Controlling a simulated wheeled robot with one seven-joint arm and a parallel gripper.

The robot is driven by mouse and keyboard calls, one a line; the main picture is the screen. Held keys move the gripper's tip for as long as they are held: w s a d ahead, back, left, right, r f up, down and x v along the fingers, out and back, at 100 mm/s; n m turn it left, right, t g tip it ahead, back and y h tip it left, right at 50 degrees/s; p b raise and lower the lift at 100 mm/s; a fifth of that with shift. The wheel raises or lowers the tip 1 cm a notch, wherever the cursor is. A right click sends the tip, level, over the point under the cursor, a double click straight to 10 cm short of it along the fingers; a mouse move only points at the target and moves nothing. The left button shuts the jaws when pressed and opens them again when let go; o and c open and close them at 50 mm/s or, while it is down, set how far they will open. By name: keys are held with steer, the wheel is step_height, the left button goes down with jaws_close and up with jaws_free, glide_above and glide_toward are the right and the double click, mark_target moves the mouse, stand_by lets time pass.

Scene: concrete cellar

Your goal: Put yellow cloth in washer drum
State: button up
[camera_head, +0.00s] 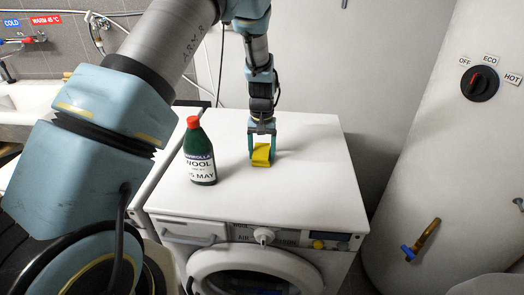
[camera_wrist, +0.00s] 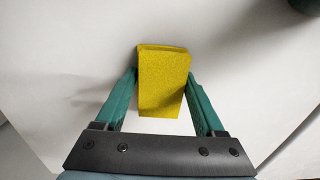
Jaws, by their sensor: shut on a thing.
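The yellow cloth (camera_head: 262,155) is a small folded block on the white top of the washer (camera_head: 310,190). My gripper (camera_head: 262,150) points down over it from behind, with a green finger on each side. In the wrist view the cloth (camera_wrist: 164,82) sits between the two fingertips of my gripper (camera_wrist: 162,78), which are shut on it. The cloth looks to be at or just above the washer top; I cannot tell which. The washer's round door (camera_head: 252,270) is at the front, cut off by the lower edge. Whether it is shut is unclear, and the drum's inside is hidden.
A green bottle with a red cap (camera_head: 200,155) stands upright on the washer top, left of the cloth. A white tank (camera_head: 450,150) with a dial (camera_head: 480,83) stands at the right. A sink (camera_head: 30,100) is at the far left. The washer top's right side is clear.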

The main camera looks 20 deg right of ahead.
steer(key=shift+f, duration=0.1)
steer(key=o, duration=1.3)
